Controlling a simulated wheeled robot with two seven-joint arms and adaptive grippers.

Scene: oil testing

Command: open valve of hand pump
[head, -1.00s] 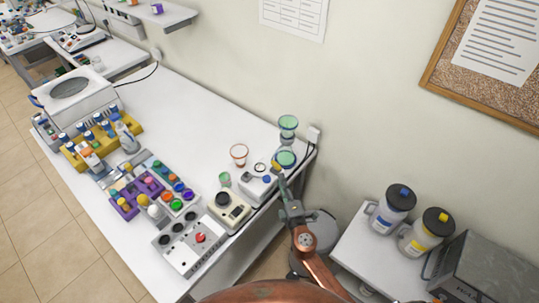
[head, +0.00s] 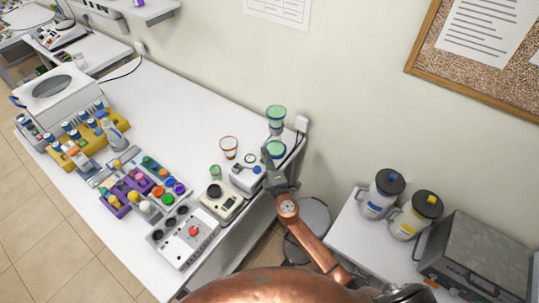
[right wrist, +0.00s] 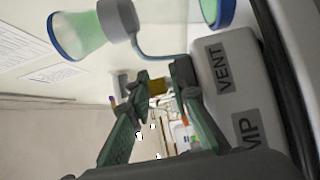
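The hand pump seems to be the white box (head: 243,178) with a blue knob at the right end of the long table. In the right wrist view a white body (right wrist: 226,75) marked "VENT" and partly "MP" lies close beside the right finger. My right gripper (right wrist: 160,80) is open at the box's side, fingers apart. A small brass-coloured piece (right wrist: 157,87), perhaps the valve, shows between the fingertips; I cannot tell whether they touch it. In the head view my right gripper (head: 267,157) partly covers the pump's right side. My left gripper is not in view.
A green funnel set (head: 276,116) stands just behind the pump, by the wall; a clear cup (head: 229,147) is to the left. A beige device (head: 220,200) and grey control box (head: 184,237) stand nearer. A side table (head: 350,222) holds two jugs.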

